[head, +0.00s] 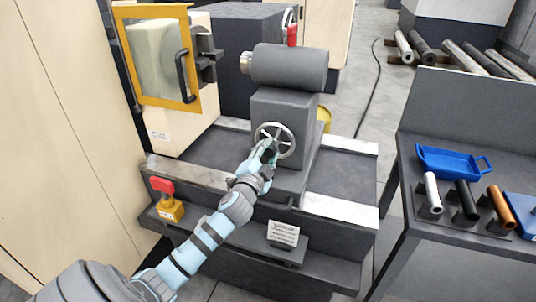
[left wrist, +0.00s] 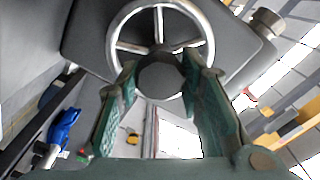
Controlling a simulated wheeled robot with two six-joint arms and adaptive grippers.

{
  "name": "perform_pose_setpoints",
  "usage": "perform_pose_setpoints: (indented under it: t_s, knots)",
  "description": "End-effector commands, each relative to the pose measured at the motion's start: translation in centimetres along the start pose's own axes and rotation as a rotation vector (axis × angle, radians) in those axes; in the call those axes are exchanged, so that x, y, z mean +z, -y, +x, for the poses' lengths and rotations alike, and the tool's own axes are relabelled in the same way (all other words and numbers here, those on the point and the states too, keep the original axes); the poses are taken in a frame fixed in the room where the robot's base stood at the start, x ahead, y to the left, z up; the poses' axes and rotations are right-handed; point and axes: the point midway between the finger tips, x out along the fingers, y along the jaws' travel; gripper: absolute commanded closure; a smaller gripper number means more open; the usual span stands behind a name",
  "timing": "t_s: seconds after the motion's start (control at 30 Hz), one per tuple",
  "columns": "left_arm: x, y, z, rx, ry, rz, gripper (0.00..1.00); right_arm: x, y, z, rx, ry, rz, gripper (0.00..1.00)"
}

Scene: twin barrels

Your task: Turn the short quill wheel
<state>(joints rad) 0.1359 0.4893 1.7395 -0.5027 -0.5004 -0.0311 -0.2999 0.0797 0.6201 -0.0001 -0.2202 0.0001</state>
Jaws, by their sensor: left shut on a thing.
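The quill wheel (head: 288,134) is a pale spoked handwheel on the front of a dark grey block, under a thick grey barrel (head: 290,67). My left gripper (head: 265,152) is at the wheel's lower left part, shut on it. In the left wrist view the wheel's rim (left wrist: 112,40) and spokes stand just beyond the fingers. My left gripper (left wrist: 162,85) has its green fingers on either side of a round grey knob or hub there; which of the two, I cannot tell. The fingers hide part of the wheel. My right gripper is not in view.
A yellow-framed guard door (head: 122,60) stands at the left. A red stop button (head: 161,186) and a small sign (head: 284,234) sit on the front ledge.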

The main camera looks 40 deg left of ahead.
Motion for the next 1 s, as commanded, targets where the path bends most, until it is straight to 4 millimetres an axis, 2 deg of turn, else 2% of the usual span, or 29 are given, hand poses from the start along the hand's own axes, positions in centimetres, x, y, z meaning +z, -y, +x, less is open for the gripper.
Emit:
perform_pose_setpoints:
  t_s: [0.43,0.47,0.6,0.87,1.0]
  knots:
    - [0.1,-0.1,0.0,0.003,0.002,-0.016,0.94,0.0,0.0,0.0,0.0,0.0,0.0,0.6]
    - [0.1,-0.1,0.0,0.003,0.002,-0.015,0.65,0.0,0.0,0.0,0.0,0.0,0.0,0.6]
    - [0.1,-0.1,0.0,0.002,0.002,-0.014,0.46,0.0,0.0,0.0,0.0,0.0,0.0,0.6]
    - [0.0,0.0,0.0,0.001,0.001,-0.013,0.46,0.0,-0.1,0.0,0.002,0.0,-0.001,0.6]
    - [0.0,-0.1,-1.3,0.002,-0.001,-0.011,0.46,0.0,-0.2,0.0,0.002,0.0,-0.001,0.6]
